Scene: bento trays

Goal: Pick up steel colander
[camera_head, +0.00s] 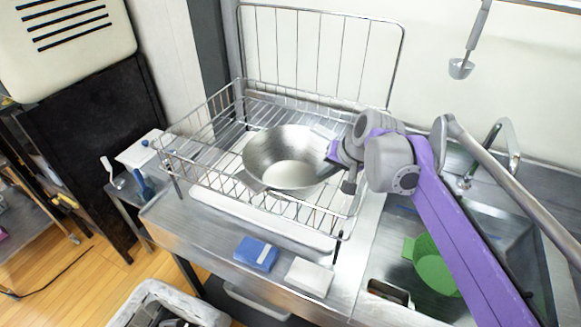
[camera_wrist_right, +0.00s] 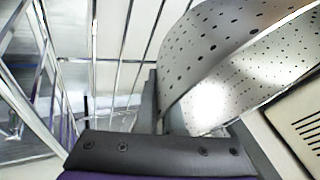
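The steel colander (camera_head: 287,150) is a wide silver bowl in the wire dish rack, opening upward. A flat handle shows at its front left. My right gripper (camera_head: 331,168) is at the colander's right rim. In the right wrist view the perforated colander wall (camera_wrist_right: 215,45) runs down to the dark fingers (camera_wrist_right: 152,105), which are close together at the middle of the gripper and appear shut on its edge. The far finger is partly hidden by the wall. Whether the colander's base touches the rack is hard to tell. My left gripper is not in view.
The wire rack (camera_head: 205,191) surrounds the colander, with a tall wire back. A blue sponge (camera_head: 256,254) and a white block (camera_head: 309,277) lie on the steel counter in front. A ladle (camera_head: 461,68) hangs above.

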